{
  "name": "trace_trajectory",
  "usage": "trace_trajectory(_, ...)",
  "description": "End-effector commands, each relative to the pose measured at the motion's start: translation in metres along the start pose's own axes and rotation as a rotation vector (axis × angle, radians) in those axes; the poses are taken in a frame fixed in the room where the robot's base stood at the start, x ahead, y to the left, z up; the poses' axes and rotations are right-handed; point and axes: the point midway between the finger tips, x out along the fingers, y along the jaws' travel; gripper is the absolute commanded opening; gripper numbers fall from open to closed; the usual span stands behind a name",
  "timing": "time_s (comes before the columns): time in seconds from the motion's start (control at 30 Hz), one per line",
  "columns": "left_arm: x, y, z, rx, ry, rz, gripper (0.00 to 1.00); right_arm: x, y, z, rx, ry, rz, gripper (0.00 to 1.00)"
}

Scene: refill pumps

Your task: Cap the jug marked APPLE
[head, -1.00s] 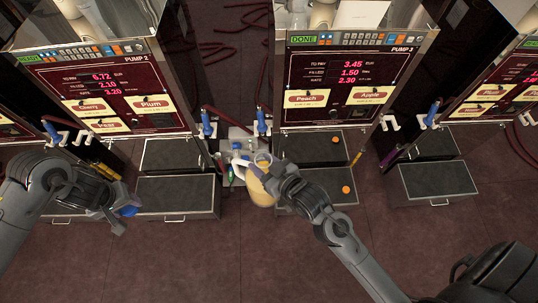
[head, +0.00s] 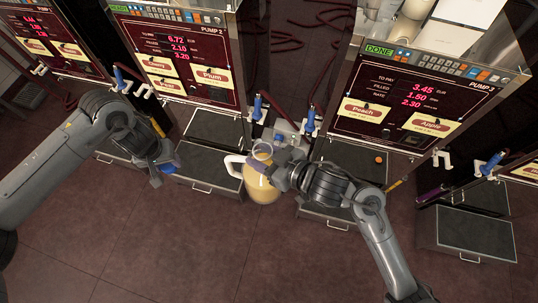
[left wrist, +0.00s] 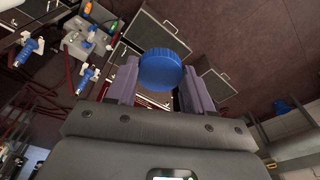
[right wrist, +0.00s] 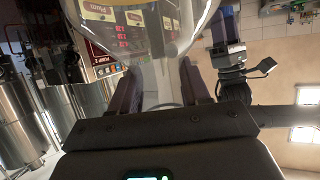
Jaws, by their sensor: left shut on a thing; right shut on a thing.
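A clear jug (head: 262,186) with pale yellow liquid and a white handle hangs upright in front of the gap between two pumps. My right gripper (head: 283,174) is shut on its right side near the neck; the clear jug wall (right wrist: 145,25) fills the top of the right wrist view. I see no cap on its mouth and cannot read a label. A blue cap (left wrist: 160,70) is held between the fingers of my left gripper (left wrist: 157,88). In the head view the cap (head: 168,168) is left of the jug, apart from it.
Pump 2 (head: 172,60) and Pump 3 (head: 415,95) stand behind, with drawers (head: 205,178) jutting out below. Blue-handled nozzles (head: 257,107) hang between them. A small orange piece (head: 378,159) lies on the Pump 3 tray. The floor in front is clear.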

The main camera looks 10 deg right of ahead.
Motion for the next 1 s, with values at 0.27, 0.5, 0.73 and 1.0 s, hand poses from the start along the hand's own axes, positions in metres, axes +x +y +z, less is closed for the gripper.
trace_trajectory(0.27, -0.001, 0.000, 0.000, 0.000, 0.000, 0.000, 0.24, 0.000, -0.001, -0.007, -0.005, 0.010, -0.009, 0.00)
trace_trajectory(0.5, -0.001, 0.001, 0.000, 0.005, 0.000, 0.001, 0.24, 0.001, -0.002, -0.002, -0.004, 0.000, -0.009, 0.00)
trace_trajectory(0.73, -0.014, 0.022, -0.005, 0.141, -0.005, 0.028, 0.24, 0.000, -0.001, -0.005, -0.005, 0.006, -0.008, 0.00)
trace_trajectory(1.0, -0.064, 0.091, -0.012, 0.637, -0.011, 0.110, 0.24, 0.000, -0.001, -0.006, -0.005, 0.009, -0.008, 0.00)
